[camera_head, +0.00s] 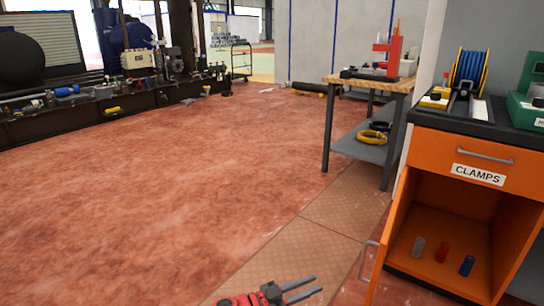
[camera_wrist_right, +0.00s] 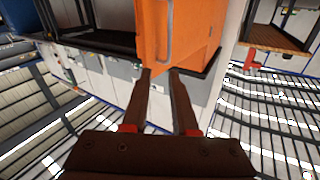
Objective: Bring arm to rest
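My right gripper (camera_head: 317,284) shows at the bottom of the head view, above the floor plates and left of the orange cabinet. Its two fingers point right, are apart and hold nothing. In the right wrist view my right gripper (camera_wrist_right: 160,72) has its fingers spread, with a gap between them. The orange cabinet (camera_wrist_right: 178,35) appears beyond the fingertips in that view. My left gripper is not in view.
The orange cabinet (camera_head: 464,143) labelled CLAMPS stands open at right. Inside lie a grey (camera_head: 419,246), a red (camera_head: 442,251) and a blue piece (camera_head: 467,265). A wooden-topped table (camera_head: 370,84) stands behind. The red floor (camera_head: 170,190) is clear at left.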

